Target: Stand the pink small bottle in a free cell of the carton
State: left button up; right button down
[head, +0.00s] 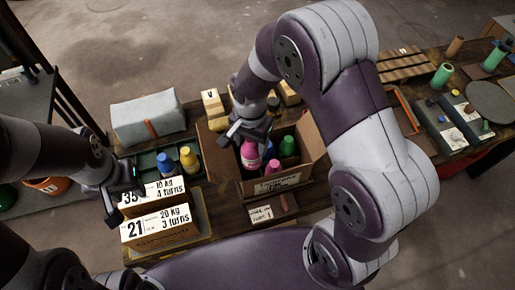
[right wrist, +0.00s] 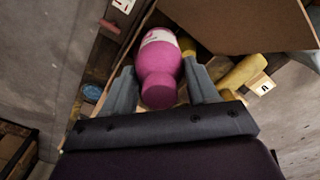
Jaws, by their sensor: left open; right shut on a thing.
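The pink small bottle (head: 250,154) is held by my right gripper (head: 250,133), over the left part of the open carton (head: 262,188). In the right wrist view the pink bottle (right wrist: 158,70) lies between the two grey fingers of the right gripper (right wrist: 160,88). I cannot tell whether its base touches the carton floor. A green bottle (head: 287,146) and a magenta-topped one (head: 273,166) stand in the carton. My arm and gripper hide some cells. My left gripper (head: 124,182) is open and empty, near the number cards at left.
A tray with a blue bottle (head: 164,163) and a yellow bottle (head: 188,157) stands left of the carton. Number cards (head: 158,225) stand in front of it. A grey bag (head: 147,119) lies behind. The carton's raised flaps (head: 309,141) edge the opening.

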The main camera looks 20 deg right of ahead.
jog(key=shift+w, duration=0.25)
jog(key=shift+s+f, duration=0.15)
jog(key=shift+s, duration=0.05)
jog(key=shift+w+f+b, duration=0.15)
jog(key=shift+f+b, duration=0.35)
jog(key=shift+f, duration=0.3)
jog(key=shift+f, duration=0.1)
jog(key=shift+f+b, duration=0.9)
jog(key=shift+f, duration=0.4)
jog(key=shift+f+b, duration=0.55)
jog(key=shift+f, duration=0.4)
